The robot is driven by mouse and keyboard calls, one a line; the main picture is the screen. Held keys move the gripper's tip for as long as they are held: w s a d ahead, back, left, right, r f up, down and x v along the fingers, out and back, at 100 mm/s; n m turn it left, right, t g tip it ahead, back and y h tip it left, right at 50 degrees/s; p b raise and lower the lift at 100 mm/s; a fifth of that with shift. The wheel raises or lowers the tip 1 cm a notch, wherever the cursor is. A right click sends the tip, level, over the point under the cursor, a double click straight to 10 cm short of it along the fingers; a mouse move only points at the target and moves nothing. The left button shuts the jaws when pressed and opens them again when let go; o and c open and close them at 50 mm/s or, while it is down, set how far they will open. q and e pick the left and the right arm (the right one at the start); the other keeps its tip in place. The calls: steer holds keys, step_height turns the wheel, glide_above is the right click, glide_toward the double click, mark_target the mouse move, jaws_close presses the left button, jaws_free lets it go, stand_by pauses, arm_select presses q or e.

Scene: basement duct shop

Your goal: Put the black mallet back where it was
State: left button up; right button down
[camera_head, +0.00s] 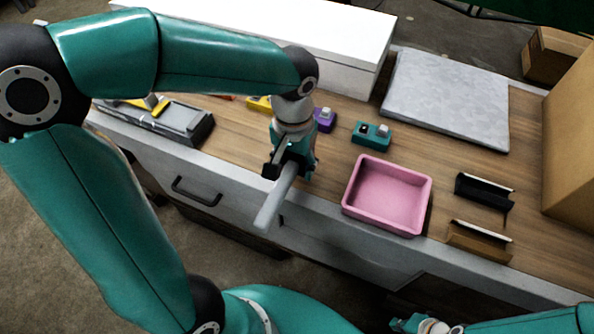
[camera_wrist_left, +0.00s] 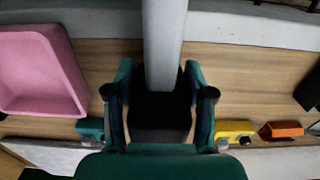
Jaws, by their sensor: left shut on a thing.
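The mallet has a pale grey handle (camera_head: 276,196) and a black head. My left gripper (camera_head: 291,160) is shut on the mallet above the front edge of the workbench, with the handle pointing toward the front. In the left wrist view the black head (camera_wrist_left: 160,112) lies between my fingers (camera_wrist_left: 159,100), and the handle (camera_wrist_left: 163,45) runs up the picture. The fingers hide part of the head. My right gripper (camera_head: 424,324) is low at the bottom edge, partly cut off; its jaws are unclear.
A pink tray (camera_head: 362,207) is right of the mallet. A black holder (camera_head: 482,193) and a brown holder (camera_head: 478,243) lie farther right. Teal (camera_head: 371,134), purple (camera_head: 325,119) and yellow (camera_head: 258,104) blocks line the back. A grey tray (camera_head: 190,125) is left; cardboard boxes (camera_head: 572,150) stand right.

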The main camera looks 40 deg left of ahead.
arm_select(q)
steer(key=shift+f, duration=1.25)
steer(key=o, duration=1.2)
steer(key=shift+c, duration=0.2)
steer(key=shift+r, duration=0.1)
step_height(320, 180, up, 12)
steer(key=shift+f+p, duration=0.1)
steer(key=shift+p, duration=0.65)
steer(key=shift+s, duration=0.1)
